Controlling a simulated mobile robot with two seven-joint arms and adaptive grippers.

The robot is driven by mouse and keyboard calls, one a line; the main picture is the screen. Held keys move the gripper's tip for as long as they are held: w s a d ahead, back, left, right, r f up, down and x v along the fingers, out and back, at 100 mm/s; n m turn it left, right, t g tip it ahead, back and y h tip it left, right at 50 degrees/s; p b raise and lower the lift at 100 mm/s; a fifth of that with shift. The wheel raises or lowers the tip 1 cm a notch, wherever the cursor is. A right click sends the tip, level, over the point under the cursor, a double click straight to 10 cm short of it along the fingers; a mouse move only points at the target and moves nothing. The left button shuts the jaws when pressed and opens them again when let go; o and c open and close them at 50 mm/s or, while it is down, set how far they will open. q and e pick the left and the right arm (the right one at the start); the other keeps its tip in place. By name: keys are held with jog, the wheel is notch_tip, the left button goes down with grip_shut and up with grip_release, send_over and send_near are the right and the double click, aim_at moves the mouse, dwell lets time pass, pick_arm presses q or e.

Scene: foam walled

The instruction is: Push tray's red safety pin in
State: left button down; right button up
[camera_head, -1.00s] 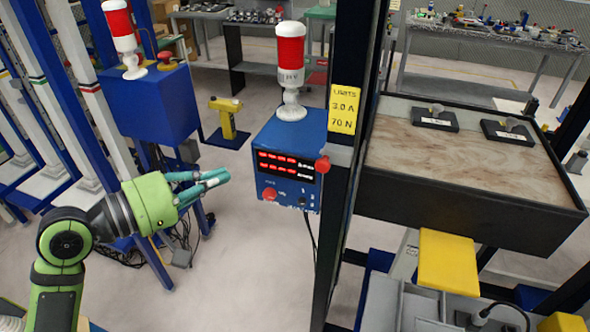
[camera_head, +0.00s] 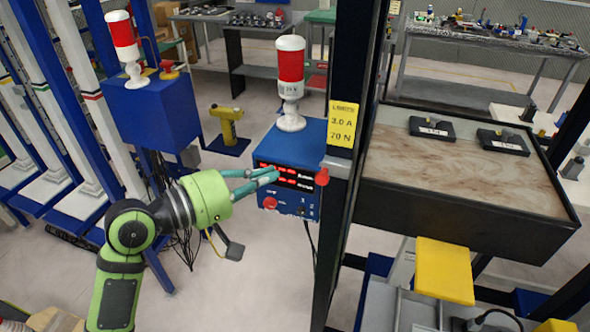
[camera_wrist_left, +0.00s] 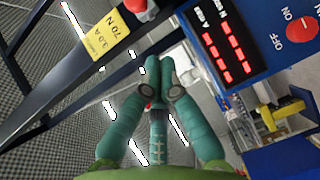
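The tray (camera_head: 465,207) has black walls and a worn, brownish floor, and stands at the right beside a dark post. The red safety pin (camera_head: 322,177) shows as a round red knob on the post at the tray's left side. In the left wrist view the red knob (camera_wrist_left: 142,8) is at the top edge, partly cut off. My left gripper (camera_head: 276,174) has teal fingers brought together, with nothing visible between them. It is to the left of the knob, apart from it, in front of the blue box's display. My right gripper is not in view.
A blue control box (camera_head: 290,150) with red displays and a red-and-white lamp (camera_head: 291,80) stands just left of the post. A yellow limits sign (camera_head: 343,124) is above the knob. Two black blocks lie on the tray floor. A yellow plate (camera_head: 445,270) is below the tray.

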pick_arm(q)
jog(key=d, duration=0.1)
jog(key=d+p, duration=0.1)
jog(key=d, duration=0.1)
jog(key=d+f, duration=0.1)
jog(key=d, duration=0.1)
jog(key=shift+w+d+p, duration=0.2)
jog(key=shift+w+p, duration=0.1)
jog(key=shift+p, duration=0.1)
jog(key=shift+r, duration=0.1)
